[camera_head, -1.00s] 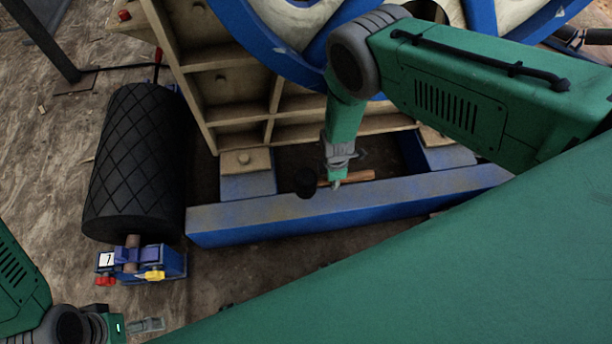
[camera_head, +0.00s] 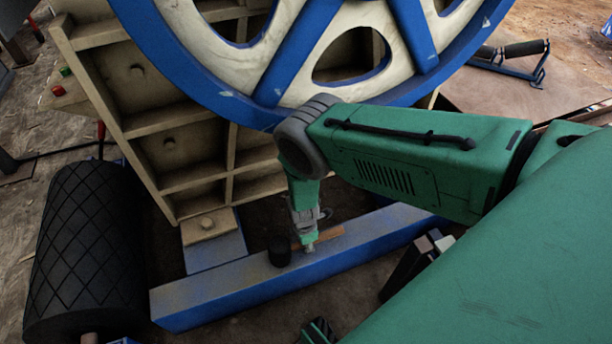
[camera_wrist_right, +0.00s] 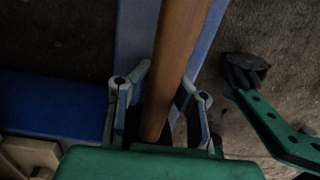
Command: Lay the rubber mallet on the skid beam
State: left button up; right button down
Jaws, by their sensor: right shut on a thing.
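The rubber mallet has a black head (camera_head: 280,251) and a wooden handle (camera_head: 326,236). My right gripper (camera_head: 308,246) is shut on the handle, just beside the head. In the right wrist view the handle (camera_wrist_right: 180,55) runs between the two fingers (camera_wrist_right: 162,98). The skid beam (camera_head: 220,290) is a long blue beam with a worn greyish top. The mallet appears over the beam's top, its handle roughly along the beam. I cannot tell whether it touches. My left gripper is out of view.
The crusher's tan ribbed frame (camera_head: 178,180) and large blue-and-cream flywheel (camera_head: 300,50) stand close behind the beam. A black ribbed roller (camera_head: 85,245) lies left of the beam's end. The beam's top left of the mallet is clear.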

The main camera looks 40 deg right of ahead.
jog(key=shift+a+f, duration=0.15)
jog(key=c, duration=1.5)
grip_release()
jog(key=shift+c, duration=0.2)
jog(key=shift+d, duration=0.2)
jog(key=shift+r, duration=0.25)
jog(key=r+p, duration=0.6)
jog(key=r, duration=0.1)
jog(key=shift+w+a+r, duration=0.15)
jog(key=shift+a+r, duration=0.05)
